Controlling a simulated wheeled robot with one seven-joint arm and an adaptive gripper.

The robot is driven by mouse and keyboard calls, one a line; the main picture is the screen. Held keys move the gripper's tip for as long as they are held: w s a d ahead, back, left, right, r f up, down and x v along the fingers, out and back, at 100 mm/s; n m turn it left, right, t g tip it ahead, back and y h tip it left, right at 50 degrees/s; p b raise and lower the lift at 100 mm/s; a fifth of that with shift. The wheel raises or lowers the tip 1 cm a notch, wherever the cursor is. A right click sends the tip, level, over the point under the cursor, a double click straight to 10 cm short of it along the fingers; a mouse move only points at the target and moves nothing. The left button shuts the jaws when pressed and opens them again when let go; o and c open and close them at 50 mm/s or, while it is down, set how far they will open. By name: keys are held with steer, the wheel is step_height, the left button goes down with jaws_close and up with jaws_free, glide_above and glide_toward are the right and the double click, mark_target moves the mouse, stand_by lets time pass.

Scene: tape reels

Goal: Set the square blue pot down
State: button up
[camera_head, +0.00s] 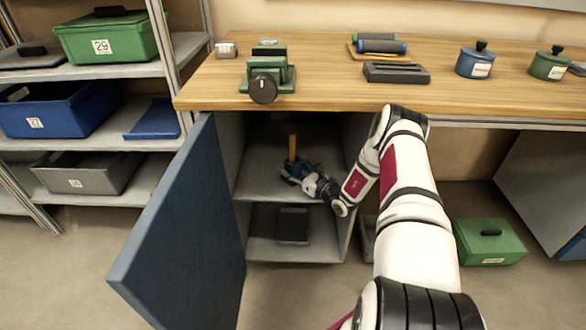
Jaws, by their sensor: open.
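My arm reaches into the open cabinet under the bench. My gripper (290,176) is open on the upper shelf (262,188), with its fingers pointing left. A small dark blue thing (299,168), possibly the square blue pot, sits at the gripper on this shelf. An upright orange-brown stick (292,147) rises beside or behind it. The gripper hides part of the blue thing, so its shape and any contact with the fingers cannot be told.
The blue cabinet door (185,235) stands open to the left of my arm. A dark box (293,225) is on the lower shelf. The bench top (330,92) above holds a green vise (267,75), a round blue pot (474,63) and a green pot (549,65).

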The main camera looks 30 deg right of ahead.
steer(key=shift+r, duration=0.1)
steer(key=shift+s+r, duration=0.1)
steer(key=shift+s, duration=0.1)
steer(key=s, duration=0.3)
steer(key=s+d+p, duration=0.1)
steer(key=s, duration=0.3)
steer(key=s+d+p, duration=0.1)
steer(key=s, duration=0.2)
steer(key=shift+s, duration=0.15)
steer(key=shift+s+d+p, duration=0.15)
steer(key=shift+s+p, duration=0.2)
steer(key=shift+s, duration=0.2)
